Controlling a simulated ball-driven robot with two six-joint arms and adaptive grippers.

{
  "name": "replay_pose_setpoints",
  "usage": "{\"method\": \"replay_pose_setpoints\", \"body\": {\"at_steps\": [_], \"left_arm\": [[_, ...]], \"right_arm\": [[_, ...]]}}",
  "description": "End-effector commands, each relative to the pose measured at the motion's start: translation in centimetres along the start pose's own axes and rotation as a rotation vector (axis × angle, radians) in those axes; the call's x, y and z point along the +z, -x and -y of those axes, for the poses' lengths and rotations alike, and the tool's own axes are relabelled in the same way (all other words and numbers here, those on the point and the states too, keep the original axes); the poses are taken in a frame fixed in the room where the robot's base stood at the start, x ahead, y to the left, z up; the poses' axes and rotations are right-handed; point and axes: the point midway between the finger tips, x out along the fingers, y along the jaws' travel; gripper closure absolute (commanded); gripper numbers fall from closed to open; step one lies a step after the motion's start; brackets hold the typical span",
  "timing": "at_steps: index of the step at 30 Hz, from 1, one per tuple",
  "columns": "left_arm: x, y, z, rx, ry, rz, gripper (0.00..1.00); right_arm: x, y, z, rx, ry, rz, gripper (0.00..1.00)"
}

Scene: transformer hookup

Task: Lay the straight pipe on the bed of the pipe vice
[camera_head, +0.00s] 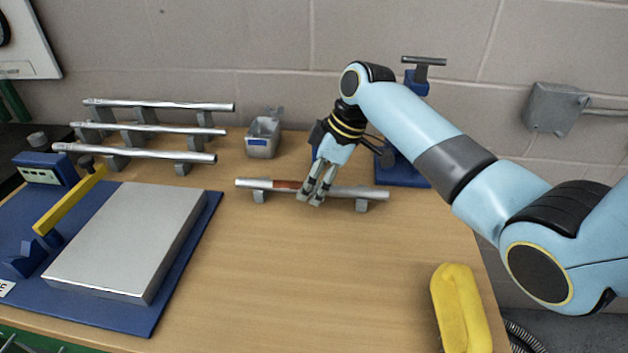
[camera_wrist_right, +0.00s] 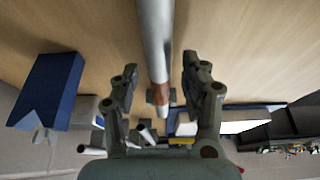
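The straight pipe (camera_head: 350,191) is a grey metal tube with a copper-coloured band. It lies level across two small grey supports mid-table; it also shows in the wrist view (camera_wrist_right: 155,40). My right gripper (camera_head: 316,197) is down at the pipe, just right of the band. In the wrist view its fingers (camera_wrist_right: 160,82) stand apart on either side of the pipe, with gaps visible. The pipe vice (camera_head: 400,176) is blue with a T-handle on top. It stands behind and right of the pipe, its bed mostly hidden by my right arm. My left gripper is out of view.
Several long pipes (camera_head: 150,129) lie on a rack at the back left. A small grey holder (camera_head: 263,138) stands behind the pipe. A blue board with a metal plate (camera_head: 128,240) fills the left. A yellow object (camera_head: 460,310) lies at the front right. The middle front is clear.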

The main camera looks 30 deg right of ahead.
Motion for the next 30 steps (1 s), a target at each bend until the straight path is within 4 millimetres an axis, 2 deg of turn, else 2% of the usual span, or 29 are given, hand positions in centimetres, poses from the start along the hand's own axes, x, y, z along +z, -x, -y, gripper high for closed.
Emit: {"method": "replay_pose_setpoints", "body": {"at_steps": [7, 11, 24, 30], "left_arm": [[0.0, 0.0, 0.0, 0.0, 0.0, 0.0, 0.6], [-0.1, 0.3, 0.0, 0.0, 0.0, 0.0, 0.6], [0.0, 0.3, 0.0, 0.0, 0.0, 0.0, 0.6], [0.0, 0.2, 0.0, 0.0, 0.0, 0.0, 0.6]], "right_arm": [[-0.1, 0.1, 0.0, 0.0, 0.0, 0.0, 0.54], [-0.5, 1.2, -0.1, 0.002, 0.0, -0.002, 0.54], [-0.3, 10.5, -0.1, 0.004, 0.001, 0.001, 0.54], [-0.4, 12.7, -0.1, 0.002, 0.001, -0.001, 0.54]]}}
